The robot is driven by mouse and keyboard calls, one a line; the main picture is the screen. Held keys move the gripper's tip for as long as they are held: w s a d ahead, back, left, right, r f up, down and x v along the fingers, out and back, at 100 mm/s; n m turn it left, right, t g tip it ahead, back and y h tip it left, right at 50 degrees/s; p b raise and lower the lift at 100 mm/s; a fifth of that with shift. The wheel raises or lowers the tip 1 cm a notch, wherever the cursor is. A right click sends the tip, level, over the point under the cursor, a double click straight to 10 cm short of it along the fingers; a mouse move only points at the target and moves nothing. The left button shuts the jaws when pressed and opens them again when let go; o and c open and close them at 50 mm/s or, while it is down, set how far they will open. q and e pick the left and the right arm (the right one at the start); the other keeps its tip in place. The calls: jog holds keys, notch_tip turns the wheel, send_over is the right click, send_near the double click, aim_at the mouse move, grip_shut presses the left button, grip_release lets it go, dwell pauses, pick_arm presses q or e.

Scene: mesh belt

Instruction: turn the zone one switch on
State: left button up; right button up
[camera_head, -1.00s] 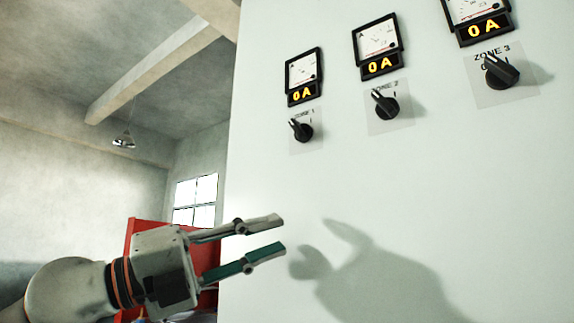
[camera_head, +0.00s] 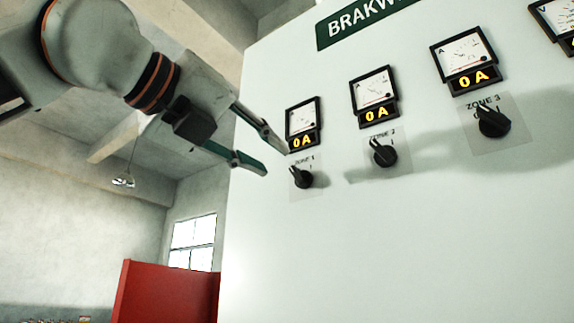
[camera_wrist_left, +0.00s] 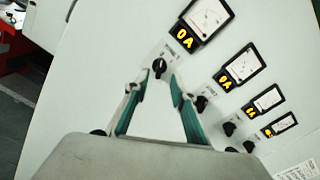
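The zone one switch (camera_head: 303,179) is a black rotary knob on the white panel, leftmost in the row. Its pointer tilts to the upper left, and the zone 1 meter (camera_head: 303,125) above it reads 0A. My left gripper (camera_head: 276,161) is open and empty, just up and left of the knob in the head view, with no visible contact. In the left wrist view, a black knob under the nearest meter, apparently zone one (camera_wrist_left: 159,66), shows beyond the gap between the open fingers (camera_wrist_left: 154,87). My right gripper is in neither view.
The zone 2 switch (camera_head: 384,155) and zone 3 switch (camera_head: 493,122) sit to the right, each under a meter reading 0A. A green sign (camera_head: 362,20) is above. A red cabinet (camera_head: 167,292) stands at lower left. The panel below the switches is bare.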

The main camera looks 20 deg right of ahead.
aim_at(293, 172)
pick_arm(q)
jog(key=p+x, duration=0.1)
jog(key=x, duration=0.4)
jog(key=shift+d+p, duration=0.15)
jog(key=shift+p, duration=0.2)
jog(key=shift+w+d, duration=0.4)
jog(key=shift+w, duration=0.05)
grip_shut()
